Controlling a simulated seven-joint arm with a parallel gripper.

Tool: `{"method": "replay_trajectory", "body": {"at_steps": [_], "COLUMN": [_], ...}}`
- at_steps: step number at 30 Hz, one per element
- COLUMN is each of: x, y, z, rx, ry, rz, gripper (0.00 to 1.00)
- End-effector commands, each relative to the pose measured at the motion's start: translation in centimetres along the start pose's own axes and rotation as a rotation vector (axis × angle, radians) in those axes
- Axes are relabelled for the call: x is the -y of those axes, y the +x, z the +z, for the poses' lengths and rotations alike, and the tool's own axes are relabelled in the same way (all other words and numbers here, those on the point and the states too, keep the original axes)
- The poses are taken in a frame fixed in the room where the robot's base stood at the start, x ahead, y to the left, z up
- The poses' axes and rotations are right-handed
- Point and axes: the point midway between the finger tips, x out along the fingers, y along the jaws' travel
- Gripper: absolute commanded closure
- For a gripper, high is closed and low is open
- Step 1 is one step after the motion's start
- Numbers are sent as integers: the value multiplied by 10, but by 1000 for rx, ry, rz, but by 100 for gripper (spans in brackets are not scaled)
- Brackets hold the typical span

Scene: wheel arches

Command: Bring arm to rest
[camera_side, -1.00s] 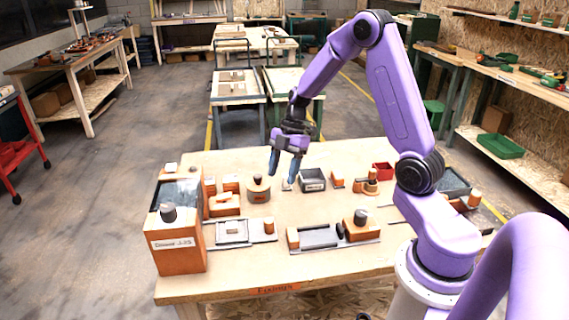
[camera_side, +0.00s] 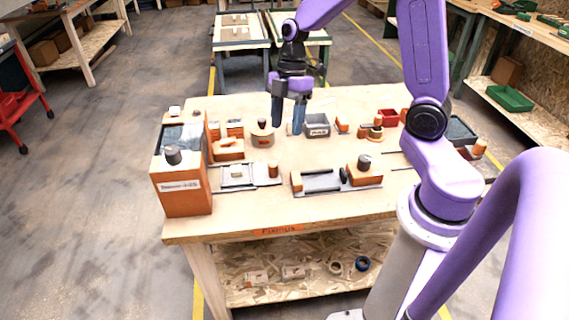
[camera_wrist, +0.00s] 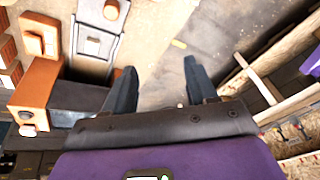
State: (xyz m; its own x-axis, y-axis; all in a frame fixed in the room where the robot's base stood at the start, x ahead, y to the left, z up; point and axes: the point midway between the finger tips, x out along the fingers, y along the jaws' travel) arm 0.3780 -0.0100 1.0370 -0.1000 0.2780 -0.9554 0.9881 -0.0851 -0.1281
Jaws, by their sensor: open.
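My purple arm reaches in from the right over the wooden worktable (camera_side: 300,245). My gripper (camera_side: 287,122) hangs above the far half of the table with its two blue-grey fingers pointing down. The fingers are apart with nothing seen between them. In the side view it lies between a round tan piece with a dark knob (camera_side: 262,133) and a grey bin (camera_side: 316,125). The wrist view also shows my gripper (camera_wrist: 160,75), open and empty, with floor visible between its fingers.
An orange box with a dark knob (camera_side: 182,190) stands at the table's left. Orange-and-grey fixtures (camera_side: 335,180) sit along the front, and a red bin (camera_side: 388,118) at the back right. Wood shelves stand further right (camera_side: 535,130). The air above the table is mostly clear.

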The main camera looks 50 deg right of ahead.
Motion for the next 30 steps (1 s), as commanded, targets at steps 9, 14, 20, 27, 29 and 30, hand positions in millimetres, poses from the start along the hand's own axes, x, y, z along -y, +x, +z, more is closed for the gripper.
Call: {"method": "replay_trajectory", "body": {"at_steps": [9,14,20,27,29,30], "x": [92,136,185,216,220,221], "y": [4,5,6,6,6,6], "z": [-50,-58,-56,-47,-45,-45], "rx": [138,188,219,216,215,214], "ry": [126,193,272,343,353,357], "rz": [3,42,110,170,178,181], "gripper": [43,43,43,43,43,43]}}
